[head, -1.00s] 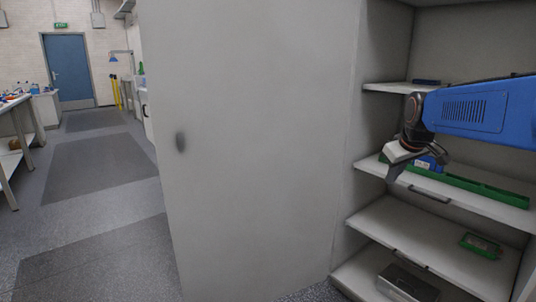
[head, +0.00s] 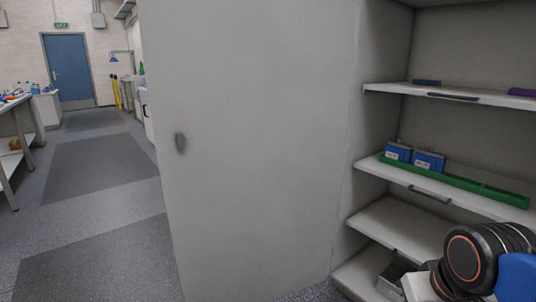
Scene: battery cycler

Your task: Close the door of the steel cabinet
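The steel cabinet's grey door (head: 255,140) stands open and fills the middle of the head view. The open cabinet is at the right, with shelves inside. The wrist of my arm is at the lower right, in front of the lower shelves and apart from the door. A pale part of my gripper (head: 418,287) shows at the bottom edge; its fingers are out of the picture, so I cannot see whether it is open or shut.
Two blue battery packs (head: 428,162) stand in a green tray (head: 483,189) on the middle shelf (head: 385,172). A metal box (head: 390,279) is on the bottom shelf. The upper shelf (head: 385,90) holds small dark items. Clear floor (head: 90,245) lies left of the door.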

